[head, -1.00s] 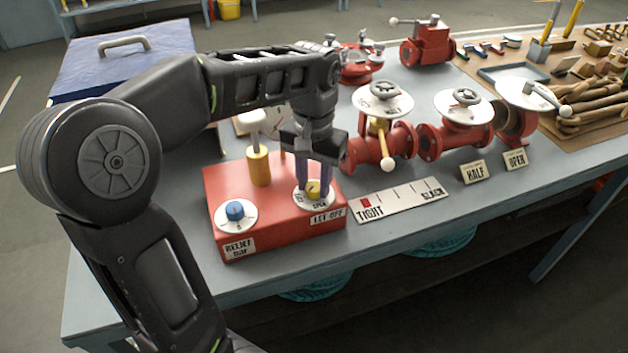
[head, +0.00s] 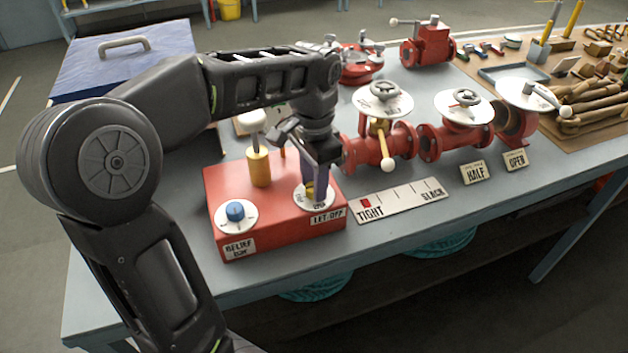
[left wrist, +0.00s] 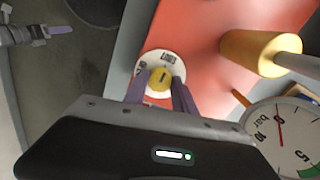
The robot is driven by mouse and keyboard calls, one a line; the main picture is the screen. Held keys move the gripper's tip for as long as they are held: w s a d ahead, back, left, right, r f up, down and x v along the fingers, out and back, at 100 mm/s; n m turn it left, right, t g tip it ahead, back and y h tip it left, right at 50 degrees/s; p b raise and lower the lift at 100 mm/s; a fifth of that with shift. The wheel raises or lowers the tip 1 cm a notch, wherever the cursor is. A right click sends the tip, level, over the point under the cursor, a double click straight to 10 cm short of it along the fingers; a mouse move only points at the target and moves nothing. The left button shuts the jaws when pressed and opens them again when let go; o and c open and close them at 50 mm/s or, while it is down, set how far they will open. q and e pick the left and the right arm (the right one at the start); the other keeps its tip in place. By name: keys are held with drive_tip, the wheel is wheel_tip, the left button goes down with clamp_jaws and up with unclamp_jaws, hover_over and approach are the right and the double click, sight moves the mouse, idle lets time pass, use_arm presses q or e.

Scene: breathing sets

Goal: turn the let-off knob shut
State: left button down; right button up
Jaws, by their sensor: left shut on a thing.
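The let-off knob (head: 311,190) is yellow and sits on a round white dial (head: 315,203) marked with words, on the right side of the red box (head: 275,211). My left gripper (head: 314,187) points down at it from above, its two purple fingers shut on the knob. In the left wrist view the yellow knob (left wrist: 158,79) shows between the fingertips, with a dark mark on its top. The word "SHUT" is partly readable on its white dial (left wrist: 164,62).
A blue relief knob (head: 235,210) and a yellow post with a white-topped handle (head: 259,166) stand on the same box. A pressure gauge (left wrist: 288,135) shows in the left wrist view. Red valves (head: 378,148) and a tight-slack plate (head: 400,199) are to the right.

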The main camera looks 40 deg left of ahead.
use_arm(q)
drive_tip(key=c, duration=1)
unclamp_jaws()
drive_tip(key=shift+r, duration=0.15)
drive_tip(key=shift+r, duration=0.3)
wheel_tip(320, 180, up, 6)
drive_tip(key=shift+f+p, duration=0.1)
drive_tip(key=shift+p, duration=0.85)
drive_tip(key=shift+r+p, duration=0.6)
drive_tip(key=shift+r, duration=0.05)
drive_tip(key=shift+f, duration=0.1)
